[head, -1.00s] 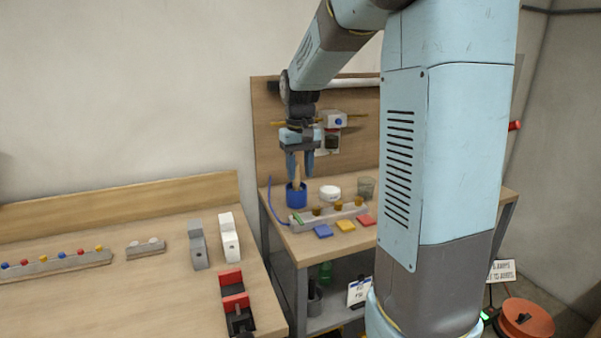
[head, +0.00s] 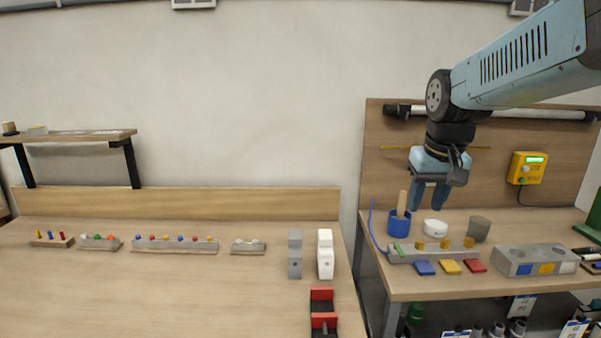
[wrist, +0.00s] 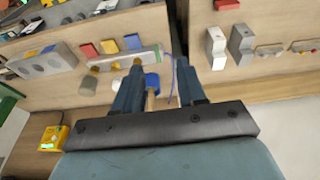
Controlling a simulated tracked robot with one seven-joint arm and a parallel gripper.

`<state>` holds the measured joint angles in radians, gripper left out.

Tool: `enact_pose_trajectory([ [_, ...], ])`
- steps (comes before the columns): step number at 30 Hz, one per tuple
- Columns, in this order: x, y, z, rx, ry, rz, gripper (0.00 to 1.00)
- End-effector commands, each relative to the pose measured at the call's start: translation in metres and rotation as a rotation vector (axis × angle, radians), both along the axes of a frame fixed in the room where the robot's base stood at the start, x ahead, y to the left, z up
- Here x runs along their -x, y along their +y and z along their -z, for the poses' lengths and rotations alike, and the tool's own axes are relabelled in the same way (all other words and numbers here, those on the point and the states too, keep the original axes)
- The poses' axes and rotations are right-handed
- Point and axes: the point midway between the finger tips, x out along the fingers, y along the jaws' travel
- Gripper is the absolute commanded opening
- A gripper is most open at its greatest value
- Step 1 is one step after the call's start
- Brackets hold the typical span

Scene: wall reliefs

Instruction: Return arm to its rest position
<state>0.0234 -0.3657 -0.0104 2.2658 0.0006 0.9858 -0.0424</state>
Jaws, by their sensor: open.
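My gripper (head: 430,197) is at the end of my light-blue arm, pointing down above the right-hand workbench (head: 415,288). Its fingers are apart with nothing between them. A blue cup (head: 398,227) with a wooden stick (head: 402,203) upright in it stands below and left of the gripper. In the wrist view my gripper (wrist: 158,79) shows both blue fingers spread, with the stick and blue cup seen beyond and between them.
A white bowl (head: 435,228), a grey-green cup (head: 478,229) and a grey rack (head: 430,250) stand under the gripper. Red, yellow and blue blocks lie in front. A yellow box (head: 528,168) is on the backboard (head: 380,150). The left table (head: 180,285) has wide bare areas.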

Motion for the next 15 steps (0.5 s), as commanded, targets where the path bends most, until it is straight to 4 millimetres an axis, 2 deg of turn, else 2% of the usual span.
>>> enact_pose_trajectory([
  [1,0.013,0.002,-0.003,0.0,-0.025,0.0,0.4],
  [9,0.07,0.009,-0.006,-0.003,-0.142,0.004,0.4],
  [15,0.102,0.012,0.0,-0.006,-0.207,0.006,0.4],
])
